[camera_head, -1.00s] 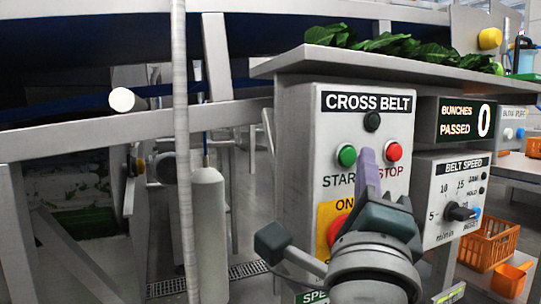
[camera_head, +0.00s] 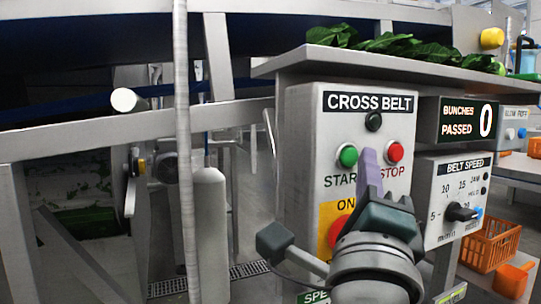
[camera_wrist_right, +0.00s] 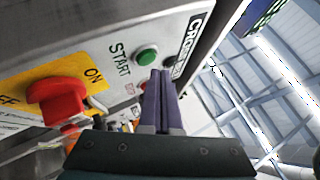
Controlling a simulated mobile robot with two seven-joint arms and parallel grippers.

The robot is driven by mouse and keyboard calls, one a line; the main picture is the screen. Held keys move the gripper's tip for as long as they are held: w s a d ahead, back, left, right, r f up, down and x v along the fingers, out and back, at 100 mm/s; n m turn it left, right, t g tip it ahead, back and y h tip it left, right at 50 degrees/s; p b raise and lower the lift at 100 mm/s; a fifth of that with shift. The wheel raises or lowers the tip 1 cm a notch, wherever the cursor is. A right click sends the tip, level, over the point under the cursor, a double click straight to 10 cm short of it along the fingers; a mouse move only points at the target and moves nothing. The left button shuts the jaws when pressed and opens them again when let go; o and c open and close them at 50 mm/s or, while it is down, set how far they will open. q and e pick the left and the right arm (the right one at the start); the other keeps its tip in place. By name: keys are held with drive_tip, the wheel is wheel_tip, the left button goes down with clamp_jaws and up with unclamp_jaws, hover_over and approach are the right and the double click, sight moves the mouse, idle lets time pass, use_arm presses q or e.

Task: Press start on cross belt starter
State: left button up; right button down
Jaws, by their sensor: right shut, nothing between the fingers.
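The cross belt starter (camera_head: 302,140) is a grey box labelled CROSS BELT. Its green START button (camera_head: 347,156) is on the left and the red STOP button (camera_head: 395,152) on the right, with a dark round lamp (camera_head: 373,122) above. My right gripper (camera_head: 367,156) is shut and empty, its purple fingertips in front of the panel between the two buttons in the head view. In the right wrist view, the fingertips (camera_wrist_right: 160,75) lie just right of the green button (camera_wrist_right: 147,56). I cannot tell whether they touch the panel. My left gripper is not in view.
A red rotary switch (camera_wrist_right: 57,103) on a yellow plate sits below START. A belt speed box (camera_head: 450,195) and a bunches counter (camera_head: 467,120) reading 0 are to the right. A steel shelf (camera_head: 290,66) with greens overhangs the panel. An orange crate (camera_head: 489,243) stands lower right.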

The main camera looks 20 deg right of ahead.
drive_tip(key=shift+w, duration=0.2)
drive_tip(key=shift+w, duration=0.25)
drive_tip(key=shift+w+b, duration=0.4)
drive_tip(key=shift+w, duration=0.05)
idle(0.7)
drive_tip(key=shift+s, duration=0.1)
drive_tip(key=shift+s+p, duration=0.45)
drive_tip(key=shift+s, duration=0.3)
